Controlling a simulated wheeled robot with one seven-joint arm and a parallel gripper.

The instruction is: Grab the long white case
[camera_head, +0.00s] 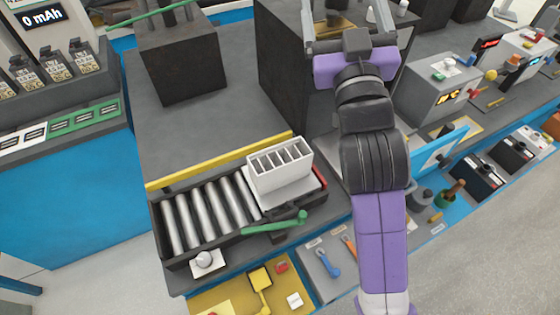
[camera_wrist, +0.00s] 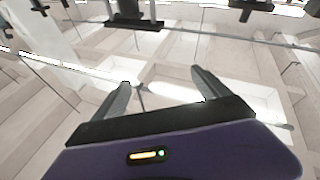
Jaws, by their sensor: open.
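The long white case (camera_head: 281,172) is an upright white box with several narrow open slots along its top. It sits at the right end of a roller conveyor (camera_head: 160,222), on the bench's near part. My gripper (camera_head: 347,12) is at the top of the head view, above and beyond the case and well apart from it. In the wrist view my gripper (camera_wrist: 161,80) shows two spread fingers with nothing between them. The case is not in the wrist view, which shows a pale, bright hall.
A green lever (camera_head: 275,225) is in front of the case, and a red part (camera_head: 319,176) is at its right. A yellow bar (camera_head: 215,161) runs behind the rollers. A dark block (camera_head: 180,62) stands at the back left. Grey bench top behind the yellow bar is clear.

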